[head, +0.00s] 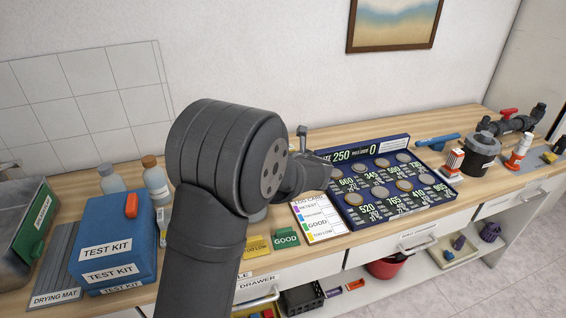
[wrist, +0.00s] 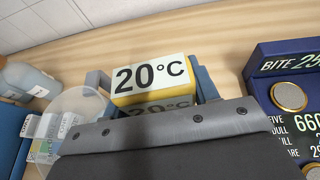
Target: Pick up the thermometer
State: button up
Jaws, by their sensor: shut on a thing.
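The thermometer (wrist: 153,78) shows in the wrist view as a yellow block with a white face reading "20°C". My gripper (wrist: 150,92) is shut on it, with one blue-grey finger at each side. The lower part of the thermometer is hidden behind my gripper's body. In the head view my arm hides the fingers and the thermometer. I cannot tell whether it touches the wooden counter.
A blue coin board (head: 385,188) and log card (head: 318,218) lie right of my arm. The blue test kit (head: 115,250) and bottles (head: 156,180) stand left. A translucent round vessel (wrist: 78,112) is close left of my gripper. A filter pump (head: 478,152) stands far right.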

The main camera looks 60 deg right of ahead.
notch_tip(320, 180, up, 3)
jog(key=shift+s+f, duration=0.1)
jog(key=shift+s, duration=0.05)
jog(key=s+a+r, duration=0.3)
jog(key=s+r, duration=0.3)
jog(key=s, duration=0.4)
jog(key=w+a+r+n+t+y, duration=0.15)
jog(key=w+a+r, duration=0.25)
jog(key=w, duration=0.5)
jog(key=w+a+r+n+t+y, duration=0.1)
jog(key=w+a+r+n+y, duration=0.3)
jog(key=w, duration=0.4)
notch_tip(320, 180, down, 16)
jog(key=shift+w+d+m+h, duration=0.2)
jog(key=shift+m+h, duration=0.15)
jog(key=shift+m, duration=0.1)
